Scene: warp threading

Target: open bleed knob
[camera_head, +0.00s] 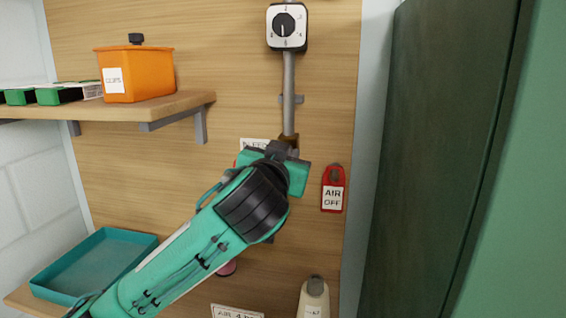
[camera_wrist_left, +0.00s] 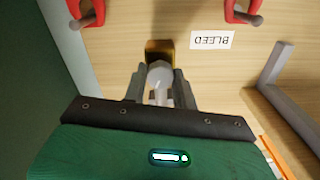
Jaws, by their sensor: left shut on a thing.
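The bleed knob (camera_wrist_left: 160,74) is a pale grey piece in front of a brass fitting (camera_wrist_left: 160,48) in the left wrist view. The two fingers of my left gripper (camera_wrist_left: 159,86) are shut on it, one on each side. A white BLEED label (camera_wrist_left: 211,39) is on the wooden board beside the fitting and looks upside down there. In the head view my left gripper (camera_head: 281,150) is at the lower end of a grey pipe (camera_head: 289,95), and the brass fitting (camera_head: 290,139) shows just above it. My gripper hides the knob in that view. My right gripper is not in view.
A dial box (camera_head: 286,27) tops the pipe. A red AIR OFF tag (camera_head: 333,188) hangs right of my gripper. A shelf (camera_head: 180,105) with an orange bin (camera_head: 137,75) is at upper left, a teal tray (camera_head: 95,262) at lower left. A dark green panel (camera_head: 450,150) stands right.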

